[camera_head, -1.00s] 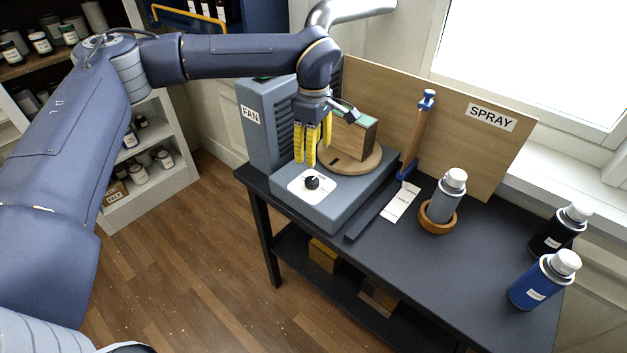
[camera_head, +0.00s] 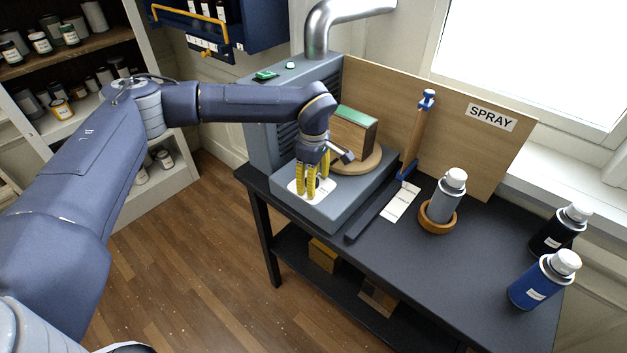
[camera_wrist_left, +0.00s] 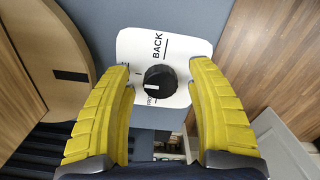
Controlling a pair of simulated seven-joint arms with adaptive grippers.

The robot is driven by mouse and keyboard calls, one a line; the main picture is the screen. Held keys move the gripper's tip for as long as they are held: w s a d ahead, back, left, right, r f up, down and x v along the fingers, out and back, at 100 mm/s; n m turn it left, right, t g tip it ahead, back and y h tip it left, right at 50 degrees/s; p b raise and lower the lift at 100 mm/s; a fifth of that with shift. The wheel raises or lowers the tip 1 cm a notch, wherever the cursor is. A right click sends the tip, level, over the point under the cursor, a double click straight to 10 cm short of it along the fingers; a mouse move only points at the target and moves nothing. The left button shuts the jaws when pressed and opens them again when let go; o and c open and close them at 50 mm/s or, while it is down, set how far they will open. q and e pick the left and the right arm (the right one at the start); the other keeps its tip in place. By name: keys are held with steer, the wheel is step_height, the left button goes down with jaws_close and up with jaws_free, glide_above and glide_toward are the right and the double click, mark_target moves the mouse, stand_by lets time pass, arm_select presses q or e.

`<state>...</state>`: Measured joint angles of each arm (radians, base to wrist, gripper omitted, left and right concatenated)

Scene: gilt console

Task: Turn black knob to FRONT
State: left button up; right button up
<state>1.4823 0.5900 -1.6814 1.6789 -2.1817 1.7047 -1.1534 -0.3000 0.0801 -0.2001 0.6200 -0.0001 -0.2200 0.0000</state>
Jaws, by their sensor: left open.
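The black knob (camera_wrist_left: 159,81) sits on a white label plate (camera_wrist_left: 135,42) in the left wrist view. BACK is printed on one side of it, and a partly covered word starting with FRO on another. A short white mark shows on the knob; which label it points to is not clear. My left gripper (camera_wrist_left: 160,72) is open, with one yellow finger to each side of the knob and visible gaps between. In the head view my left gripper (camera_head: 309,190) is low over the plate (camera_head: 292,187) on the grey fan unit (camera_head: 320,212), and its fingers hide the knob.
A wooden block with a green top (camera_head: 354,135) stands on a round wooden disc (camera_head: 372,161) behind the gripper. A blue-ended wooden lever (camera_head: 418,130), a grey spray can (camera_head: 440,205) in a wooden ring, and blue (camera_head: 535,287) and black (camera_head: 552,238) cans stand to the right.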

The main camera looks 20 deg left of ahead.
arm_select(q)
steer(key=shift+c, duration=0.5)
jaws_close()
steer(key=n, duration=0.4)
steer(key=shift+w, duration=0.1)
steer(key=n, duration=0.4)
steer(key=shift+w+n, duration=0.1)
steer(key=shift+n, duration=0.2)
steer(key=n, duration=0.9)
steer(key=shift+w+a, duration=0.15)
stand_by(0.5)
steer(key=shift+o, duration=0.5)
jaws_free()
